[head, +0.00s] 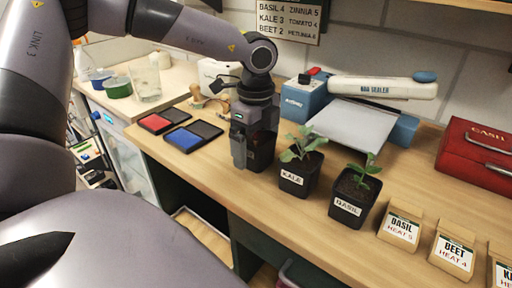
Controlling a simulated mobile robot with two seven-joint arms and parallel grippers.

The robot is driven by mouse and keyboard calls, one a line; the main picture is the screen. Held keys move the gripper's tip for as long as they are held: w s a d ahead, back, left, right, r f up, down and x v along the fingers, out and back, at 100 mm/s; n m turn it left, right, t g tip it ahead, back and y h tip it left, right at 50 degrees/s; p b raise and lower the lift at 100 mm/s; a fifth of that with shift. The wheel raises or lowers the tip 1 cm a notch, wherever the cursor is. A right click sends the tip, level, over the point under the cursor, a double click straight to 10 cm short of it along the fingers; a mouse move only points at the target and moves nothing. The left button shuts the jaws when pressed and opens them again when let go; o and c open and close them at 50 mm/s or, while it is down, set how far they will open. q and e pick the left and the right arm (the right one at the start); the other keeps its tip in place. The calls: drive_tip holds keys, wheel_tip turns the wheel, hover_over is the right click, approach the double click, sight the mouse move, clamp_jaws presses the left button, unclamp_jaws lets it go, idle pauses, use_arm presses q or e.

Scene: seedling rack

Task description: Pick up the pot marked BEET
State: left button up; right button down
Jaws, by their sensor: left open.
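My left gripper (246,158) points down over the bench, open, at a dark pot (264,152) at the left end of a row of pots. The gripper covers much of this pot, and I cannot read a label on it. I cannot tell whether the fingers touch it. Next to it on the right stands a black pot marked KALE (292,180) with a green seedling. Further right is a black pot marked BASIL (347,208), also with a seedling. No pot label reading BEET shows. My right gripper is not in view.
Behind are a bag sealer (382,88) and a red cash box (476,152). Red (155,122) and blue (184,139) ink pads lie left.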

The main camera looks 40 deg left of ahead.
use_arm(q)
drive_tip(key=c, duration=1.1)
drive_tip(key=shift+r, duration=0.15)
